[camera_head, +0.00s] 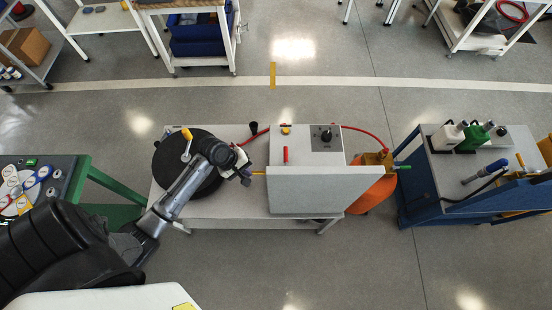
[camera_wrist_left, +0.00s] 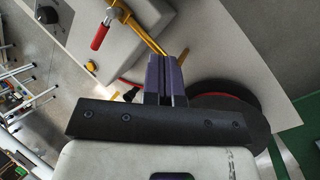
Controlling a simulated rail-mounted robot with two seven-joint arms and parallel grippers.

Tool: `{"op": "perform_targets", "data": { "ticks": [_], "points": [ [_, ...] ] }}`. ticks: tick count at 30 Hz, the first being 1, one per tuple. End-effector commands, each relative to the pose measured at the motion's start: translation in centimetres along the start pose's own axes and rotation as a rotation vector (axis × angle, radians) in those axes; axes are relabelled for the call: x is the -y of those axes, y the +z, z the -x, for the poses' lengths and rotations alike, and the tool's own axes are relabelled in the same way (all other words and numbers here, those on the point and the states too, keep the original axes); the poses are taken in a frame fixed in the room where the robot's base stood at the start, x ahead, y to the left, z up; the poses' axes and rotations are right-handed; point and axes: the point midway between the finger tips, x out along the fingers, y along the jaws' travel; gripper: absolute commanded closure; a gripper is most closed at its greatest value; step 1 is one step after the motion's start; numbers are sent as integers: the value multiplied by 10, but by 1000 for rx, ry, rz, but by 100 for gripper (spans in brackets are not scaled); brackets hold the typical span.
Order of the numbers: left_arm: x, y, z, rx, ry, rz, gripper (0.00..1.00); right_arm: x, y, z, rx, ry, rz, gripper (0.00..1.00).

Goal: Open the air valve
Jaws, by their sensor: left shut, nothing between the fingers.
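A red-handled lever (camera_head: 285,155) stands out at the grey-white box (camera_head: 310,190) on the table; I take it for the air valve's handle. In the left wrist view the red handle (camera_wrist_left: 100,33) sits at the top left, beside a yellow pipe (camera_wrist_left: 145,32). My left gripper (camera_head: 248,175) is just left of the box, by the yellow pipe (camera_head: 259,173). Its purple fingers (camera_wrist_left: 166,65) are shut and empty, apart from the red handle. Whether they touch the pipe I cannot tell. My right gripper is in neither view.
A black round reel (camera_head: 175,170) lies on the table under my left arm. A black knob (camera_head: 326,136) and a yellow button (camera_head: 286,129) are on the box. A red hose (camera_head: 370,134) runs right. A blue cart (camera_head: 430,215) stands to the right.

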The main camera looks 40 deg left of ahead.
Motion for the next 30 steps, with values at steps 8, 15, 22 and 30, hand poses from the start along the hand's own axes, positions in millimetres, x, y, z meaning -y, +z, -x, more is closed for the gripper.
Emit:
{"op": "perform_targets", "data": {
  "ticks": [8,15,22,30],
  "points": [
    [-11,-86,-50,152,144,584,100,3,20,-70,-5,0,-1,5],
    [-23,-127,-59,277,222,907,100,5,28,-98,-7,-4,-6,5],
    [-28,-141,-59,335,249,1028,100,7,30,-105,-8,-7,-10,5],
    [-29,-142,-58,340,251,1042,100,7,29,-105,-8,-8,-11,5]
  ]
}}
